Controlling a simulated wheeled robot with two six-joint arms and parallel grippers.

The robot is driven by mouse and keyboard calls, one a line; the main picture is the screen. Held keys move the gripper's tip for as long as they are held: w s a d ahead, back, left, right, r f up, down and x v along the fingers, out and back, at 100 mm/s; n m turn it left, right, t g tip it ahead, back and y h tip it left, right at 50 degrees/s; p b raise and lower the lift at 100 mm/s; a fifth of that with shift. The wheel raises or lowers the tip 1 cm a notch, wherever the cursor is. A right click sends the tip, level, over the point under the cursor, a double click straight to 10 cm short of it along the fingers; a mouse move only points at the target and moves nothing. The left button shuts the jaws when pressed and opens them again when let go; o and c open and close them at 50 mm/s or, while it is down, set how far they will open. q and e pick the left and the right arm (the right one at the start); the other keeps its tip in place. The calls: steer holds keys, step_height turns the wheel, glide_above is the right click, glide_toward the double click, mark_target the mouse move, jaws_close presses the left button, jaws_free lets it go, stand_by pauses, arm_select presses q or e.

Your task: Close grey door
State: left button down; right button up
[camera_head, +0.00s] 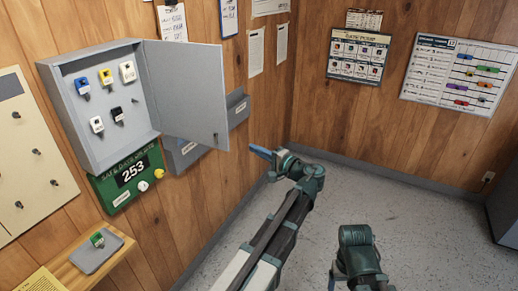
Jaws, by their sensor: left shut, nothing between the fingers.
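The grey door (186,92) belongs to a grey wall cabinet (88,118). It stands wide open, swung out to the right of the cabinet, with a small latch near its lower free edge. My left gripper (258,151) is shut and empty, with its blue fingers pointing left. In the picture its tips are a short way right of the door's lower free corner, with a gap between them. My right arm shows only in part at the bottom right, and its gripper is out of view.
Several coloured key tags hang inside the cabinet. A green sign (128,178) reading 253 and grey wall trays (184,154) are below. A wooden shelf (75,277) with a grey pad (97,256) is at the lower left. The floor (420,215) on the right is clear.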

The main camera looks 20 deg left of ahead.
arm_select(q)
steer(key=w+x, duration=0.1)
steer(key=x, duration=0.8)
steer(key=s, duration=0.3)
steer(key=shift+s+a+r, duration=0.1)
steer(key=shift+s+r, duration=0.2)
